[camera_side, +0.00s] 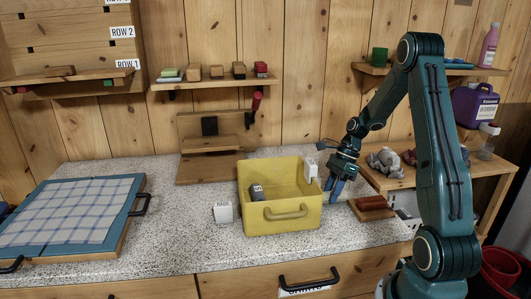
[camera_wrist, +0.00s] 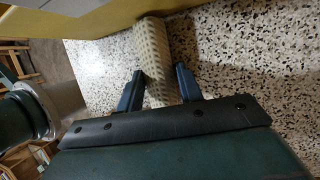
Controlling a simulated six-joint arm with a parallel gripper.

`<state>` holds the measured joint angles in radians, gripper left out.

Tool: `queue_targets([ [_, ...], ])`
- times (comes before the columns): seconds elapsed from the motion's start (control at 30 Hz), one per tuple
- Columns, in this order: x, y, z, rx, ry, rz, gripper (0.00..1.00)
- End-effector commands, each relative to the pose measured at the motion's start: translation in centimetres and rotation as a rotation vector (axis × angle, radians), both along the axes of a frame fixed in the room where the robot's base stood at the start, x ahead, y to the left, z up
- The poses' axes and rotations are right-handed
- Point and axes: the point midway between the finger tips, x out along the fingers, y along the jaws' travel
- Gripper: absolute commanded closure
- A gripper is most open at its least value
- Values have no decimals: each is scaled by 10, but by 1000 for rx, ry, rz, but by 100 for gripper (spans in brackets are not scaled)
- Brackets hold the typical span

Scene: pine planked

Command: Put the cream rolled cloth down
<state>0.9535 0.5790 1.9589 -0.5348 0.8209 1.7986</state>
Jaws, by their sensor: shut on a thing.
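The cream rolled cloth (camera_wrist: 154,45), with a waffle-like texture, lies between the two blue fingers of my gripper (camera_wrist: 160,72) in the wrist view. The jaws are shut on it. Its far end reaches close to the yellow wall at the top of that view. In the side view my gripper (camera_side: 337,188) points down just right of the yellow bin (camera_side: 283,222), low over the speckled counter. I cannot make out the cloth there. Whether the cloth touches the counter is not clear.
A dark item (camera_side: 257,192) sits in the yellow bin. A small white block (camera_side: 223,212) stands left of it. A wooden tray with reddish-brown pieces (camera_side: 372,203) lies right of my gripper. A blue-framed checked panel (camera_side: 75,215) lies at the left. The counter's front strip is clear.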

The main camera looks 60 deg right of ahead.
Motion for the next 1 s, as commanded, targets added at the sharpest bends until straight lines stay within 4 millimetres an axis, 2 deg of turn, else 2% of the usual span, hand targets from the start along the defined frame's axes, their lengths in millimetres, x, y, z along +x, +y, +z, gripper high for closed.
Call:
queue_targets([
  [0.2,0,0,-7,2,3,-3,86],
  [0.23,0,0,-7,1,4,-3,60],
  [0.27,0,0,-8,1,4,-4,55],
  [0.47,-1,1,-8,2,5,-5,55],
  [0.67,-1,1,0,1,6,-5,55],
  [1.0,-5,-20,42,-2,-1,-5,55],
])
